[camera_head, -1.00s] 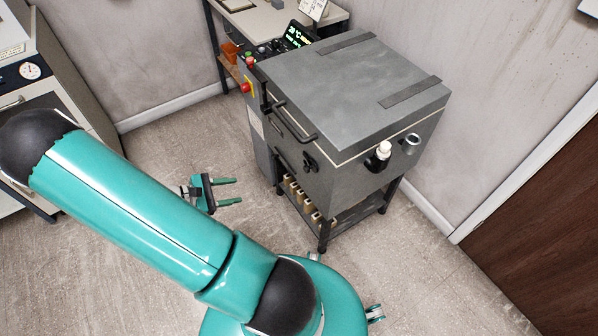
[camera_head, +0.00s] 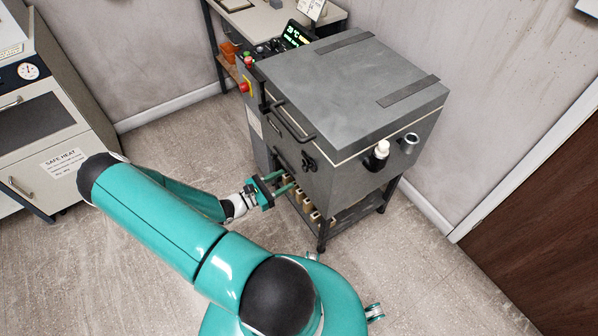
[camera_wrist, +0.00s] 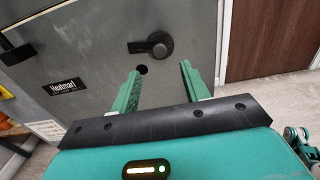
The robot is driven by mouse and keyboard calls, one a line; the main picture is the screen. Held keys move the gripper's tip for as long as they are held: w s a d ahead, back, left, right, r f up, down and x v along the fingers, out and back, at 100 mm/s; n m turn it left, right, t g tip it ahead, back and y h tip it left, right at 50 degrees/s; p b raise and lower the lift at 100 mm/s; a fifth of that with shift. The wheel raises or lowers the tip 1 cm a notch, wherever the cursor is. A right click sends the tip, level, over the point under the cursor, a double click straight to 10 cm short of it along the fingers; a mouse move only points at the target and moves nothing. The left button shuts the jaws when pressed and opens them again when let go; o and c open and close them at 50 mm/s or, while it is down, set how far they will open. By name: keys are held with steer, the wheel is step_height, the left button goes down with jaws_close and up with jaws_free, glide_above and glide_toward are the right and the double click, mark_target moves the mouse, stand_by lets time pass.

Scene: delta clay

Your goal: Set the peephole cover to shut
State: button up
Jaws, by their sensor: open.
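The peephole cover (camera_wrist: 158,44) is a black round piece with a tab pointing left, on the front of the grey kiln (camera_wrist: 95,50). A dark round peephole (camera_wrist: 142,69) shows uncovered, just below and left of the cover. In the head view the cover (camera_head: 308,162) is a small dark shape on the kiln front. My gripper (camera_wrist: 160,70) is open and empty, its two green fingers pointing at the kiln front below the cover. In the head view my gripper (camera_head: 289,180) is close to the lower kiln front; whether it touches is unclear.
A black handle bar (camera_head: 293,122) sticks out from the kiln front. A shelf with several pale blocks (camera_head: 308,208) lies under the kiln. A grey cabinet (camera_head: 50,135) stands at the left, and a brown door (camera_head: 535,210) is at the right.

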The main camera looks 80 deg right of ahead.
steer(key=x, duration=0.7)
steer(key=shift+c, duration=0.3)
jaws_close()
